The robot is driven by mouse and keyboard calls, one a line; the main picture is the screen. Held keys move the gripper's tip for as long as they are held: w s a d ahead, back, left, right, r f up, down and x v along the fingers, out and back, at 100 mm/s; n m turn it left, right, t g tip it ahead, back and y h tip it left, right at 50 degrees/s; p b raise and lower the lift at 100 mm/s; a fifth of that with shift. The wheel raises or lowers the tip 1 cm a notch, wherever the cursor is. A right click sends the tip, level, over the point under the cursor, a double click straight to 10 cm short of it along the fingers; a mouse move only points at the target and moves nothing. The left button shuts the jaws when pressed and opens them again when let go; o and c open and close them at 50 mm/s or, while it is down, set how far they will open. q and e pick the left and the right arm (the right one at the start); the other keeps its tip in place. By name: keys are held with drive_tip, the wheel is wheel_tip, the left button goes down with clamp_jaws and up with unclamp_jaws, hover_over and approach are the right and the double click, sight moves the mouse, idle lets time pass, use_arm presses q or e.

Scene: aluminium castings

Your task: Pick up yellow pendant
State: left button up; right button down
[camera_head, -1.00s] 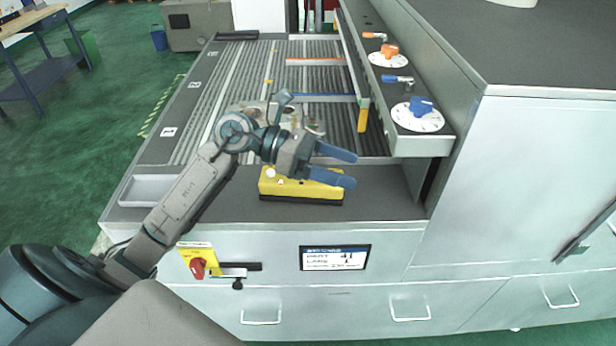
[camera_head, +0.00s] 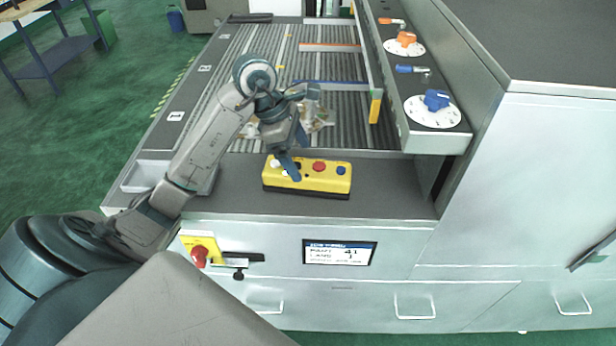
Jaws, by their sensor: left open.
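The yellow pendant (camera_head: 328,183) is a yellow box with a dark base lying on the grey front ledge of the machine. Its top carries white, black, red and blue buttons. My left gripper (camera_head: 297,160) is open and points down over the left part of the pendant, with its blue fingers in front of the buttons there. I cannot tell whether the fingers touch it. My right gripper is not in view.
The ribbed conveyor bed (camera_head: 235,75) lies behind the ledge, with a casting (camera_head: 318,118) on it behind my gripper. A side panel with an orange knob (camera_head: 406,39) and a blue knob (camera_head: 436,100) rises at right. The ledge (camera_head: 395,195) is clear right of the pendant.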

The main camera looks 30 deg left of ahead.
sight(307, 167)
use_arm(q)
drive_tip(key=x, duration=0.5)
drive_tip(key=shift+d+b, duration=0.2)
drive_tip(key=shift+b, duration=0.15)
drive_tip(key=shift+c, duration=0.2)
drive_tip(key=c, duration=1.4)
drive_tip(key=shift+o, duration=0.2)
drive_tip(key=shift+a+r, duration=0.15)
drive_tip(key=shift+r, duration=0.05)
